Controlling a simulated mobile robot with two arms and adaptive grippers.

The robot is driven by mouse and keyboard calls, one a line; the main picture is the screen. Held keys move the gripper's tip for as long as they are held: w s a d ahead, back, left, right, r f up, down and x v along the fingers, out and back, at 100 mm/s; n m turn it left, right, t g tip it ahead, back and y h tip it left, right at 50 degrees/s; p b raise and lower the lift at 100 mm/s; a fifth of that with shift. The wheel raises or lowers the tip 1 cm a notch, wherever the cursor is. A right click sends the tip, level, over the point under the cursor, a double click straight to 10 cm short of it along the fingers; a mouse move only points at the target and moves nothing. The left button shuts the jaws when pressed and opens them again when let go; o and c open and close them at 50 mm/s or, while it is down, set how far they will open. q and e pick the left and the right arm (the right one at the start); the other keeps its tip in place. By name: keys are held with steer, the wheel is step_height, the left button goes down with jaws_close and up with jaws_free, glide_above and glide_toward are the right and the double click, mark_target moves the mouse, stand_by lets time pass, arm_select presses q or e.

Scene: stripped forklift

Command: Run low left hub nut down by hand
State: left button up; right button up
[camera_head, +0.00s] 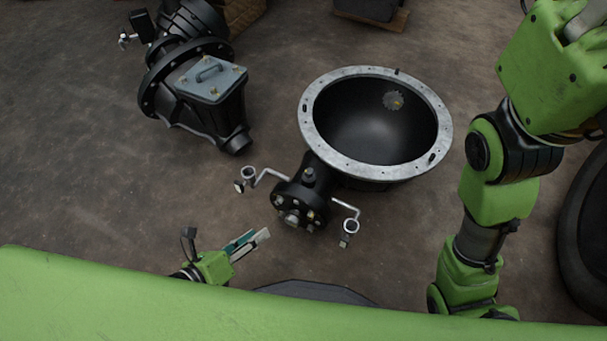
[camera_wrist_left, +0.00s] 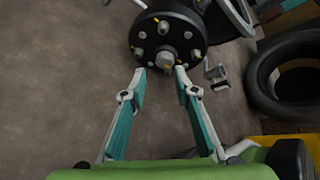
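The black hub (camera_head: 290,207) is at the near end of the axle housing, with metal nuts or studs around its face. In the left wrist view the hub face (camera_wrist_left: 178,38) is at the top, with several studs and nuts, some yellow-tipped. I cannot tell for sure which is the low left nut or how far down it sits. My left gripper (camera_head: 248,243) is just left of and nearer than the hub. In the left wrist view its two teal-padded fingers (camera_wrist_left: 160,78) are spread, with nothing between them, their tips just short of the hub. My right gripper is not in view.
The axle's open bowl-shaped housing (camera_head: 310,126) lies behind the hub. Bent metal brackets (camera_head: 250,178) flank it. A black gearbox unit (camera_head: 205,100) is at the upper left. A tire (camera_head: 585,235) stands at the right edge. Bare floor lies left of the hub.

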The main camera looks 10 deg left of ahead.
arm_select(q)
steer(key=w+d+r+n+t+h+p, duration=0.1)
steer(key=d+r, duration=0.3)
steer(key=r, duration=0.4)
steer(key=w+d+r+n+t+h+p, duration=0.1)
steer(key=d+r+n+h+p, duration=0.1)
steer(key=r, duration=0.6)
steer(key=w+d+r+n+t+h+p, duration=0.1)
steer(key=d+r+n+h, duration=0.2)
steer(key=d+r, duration=0.3)
steer(key=shift+r+n+h+p, duration=0.35)
steer(key=shift+r+n, duration=0.35)
steer(key=shift+r, duration=0.35)
